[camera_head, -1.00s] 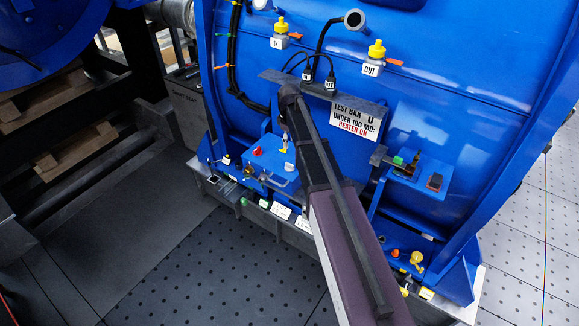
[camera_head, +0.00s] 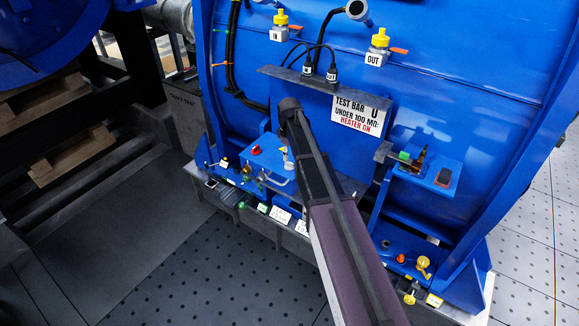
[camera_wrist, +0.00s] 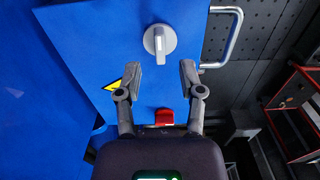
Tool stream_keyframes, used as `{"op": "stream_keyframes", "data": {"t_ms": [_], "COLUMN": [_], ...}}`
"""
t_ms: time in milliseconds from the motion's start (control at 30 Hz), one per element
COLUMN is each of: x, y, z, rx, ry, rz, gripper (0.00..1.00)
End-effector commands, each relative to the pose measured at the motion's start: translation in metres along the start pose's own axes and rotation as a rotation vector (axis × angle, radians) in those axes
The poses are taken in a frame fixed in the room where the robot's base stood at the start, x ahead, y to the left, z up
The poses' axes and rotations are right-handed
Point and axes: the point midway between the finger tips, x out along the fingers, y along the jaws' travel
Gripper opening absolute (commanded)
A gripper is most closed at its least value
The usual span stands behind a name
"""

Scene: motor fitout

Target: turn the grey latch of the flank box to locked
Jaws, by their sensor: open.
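The grey latch (camera_wrist: 159,41) is a round knob with a raised grip bar, on the blue face of the flank box (camera_wrist: 105,48) in the wrist view. Its bar points roughly up and down in that picture. My gripper (camera_wrist: 160,73) is open and empty. Its fingertips are on either side below the latch, apart from it.
A red part (camera_wrist: 164,117) sits between my fingers' bases in the wrist view. A yellow warning triangle (camera_wrist: 113,85) is left of the left finger. A metal handle (camera_wrist: 232,42) curves out at right. A dark ledge (camera_head: 325,88) projects above the arm's end.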

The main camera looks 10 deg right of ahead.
Motion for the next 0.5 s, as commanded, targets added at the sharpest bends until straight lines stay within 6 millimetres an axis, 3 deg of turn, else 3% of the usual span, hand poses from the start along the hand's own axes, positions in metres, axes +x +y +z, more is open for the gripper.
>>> {"op": "stream_keyframes", "data": {"t_ms": [200, 500], "x": [0.021, 0.037], "y": [0.0, 0.0], "z": [0.0, 0.0], "rx": [0.0, 0.0], "ry": [0.0, 0.0], "rz": [0.0, 0.0], "gripper": [0.5, 0.5]}}
